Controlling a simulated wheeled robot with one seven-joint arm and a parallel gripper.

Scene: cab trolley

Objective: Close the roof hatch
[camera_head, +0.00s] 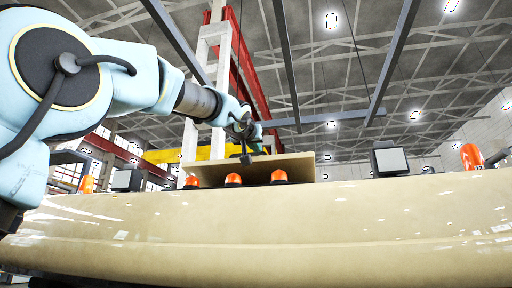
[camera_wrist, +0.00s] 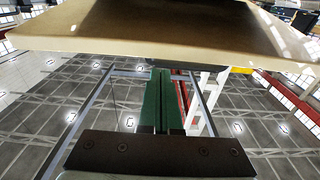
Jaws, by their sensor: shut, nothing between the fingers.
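The roof hatch (camera_head: 290,167) is a flat beige lid that stands raised above the cab roof (camera_head: 300,225), behind a row of orange lamps. My gripper (camera_head: 246,157) is at the lid's upper edge in the head view; I cannot tell whether it touches. In the wrist view the hatch (camera_wrist: 150,28) is a broad beige panel across the top. The green fingers of my gripper (camera_wrist: 160,75) lie together, point toward its edge and hold nothing. The hatch's hinge and opening are hidden.
Orange lamps (camera_head: 233,180) stand on the roof in front of the hatch. A boxy work light (camera_head: 390,160) and another orange lamp (camera_head: 471,156) are at the right. A white post (camera_head: 205,90) and red beam rise behind. The air above the roof is mostly free.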

